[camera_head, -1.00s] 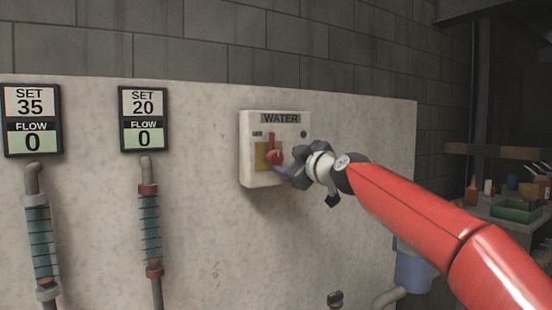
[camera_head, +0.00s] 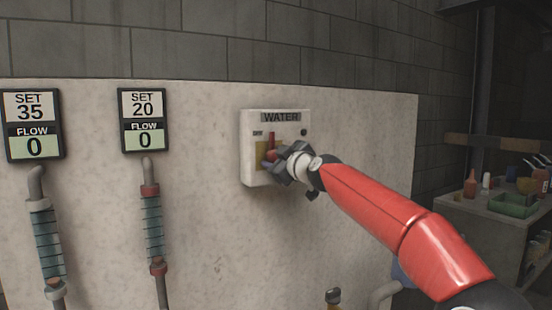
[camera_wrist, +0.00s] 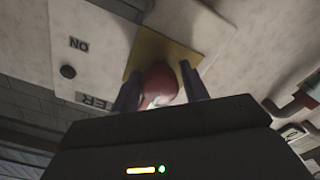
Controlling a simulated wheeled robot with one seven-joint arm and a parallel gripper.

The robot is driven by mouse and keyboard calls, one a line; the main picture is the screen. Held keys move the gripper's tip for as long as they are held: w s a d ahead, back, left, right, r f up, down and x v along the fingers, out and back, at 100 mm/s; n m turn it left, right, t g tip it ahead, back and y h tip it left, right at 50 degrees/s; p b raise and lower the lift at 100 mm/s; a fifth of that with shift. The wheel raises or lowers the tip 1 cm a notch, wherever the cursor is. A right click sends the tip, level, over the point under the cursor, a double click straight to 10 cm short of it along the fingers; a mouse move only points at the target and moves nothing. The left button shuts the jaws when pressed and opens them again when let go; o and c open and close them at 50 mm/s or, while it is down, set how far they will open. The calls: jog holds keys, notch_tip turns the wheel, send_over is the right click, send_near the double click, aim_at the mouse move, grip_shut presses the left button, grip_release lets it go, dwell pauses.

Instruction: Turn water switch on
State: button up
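The water switch box (camera_head: 249,133) is a white box labelled WATER on the pale wall panel in the head view. Its red lever (camera_head: 271,141) stands in front of a yellow plate, with a round red knob low on it. My gripper (camera_head: 273,160) is at the knob and partly covers it. In the wrist view the red knob (camera_wrist: 158,82) lies between the two fingers of my gripper (camera_wrist: 160,88), with the yellow plate (camera_wrist: 150,50) behind it. The fingers are apart, with a visible gap to the right finger. The word ON and a dark round indicator (camera_wrist: 68,72) show on the box.
Two displays stand to the left, one reading SET 35 (camera_head: 31,105) and one SET 20 (camera_head: 144,104), both with FLOW 0. Tubes (camera_head: 153,225) hang below them. A cluttered side table (camera_head: 475,220) stands at the right.

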jog(key=c, duration=0.6)
jog(key=shift+c, duration=0.2)
jog(key=shift+m, duration=0.4)
jog(key=shift+f+m+b, duration=0.1)
jog(key=shift+m+b, duration=0.5)
jog(key=shift+m, duration=0.3)
jog(key=m+b, duration=0.1)
jog(key=m, duration=0.3)
jog(key=shift+m, duration=0.3)
jog(key=m, duration=1)
jog(key=shift+m, duration=0.4)
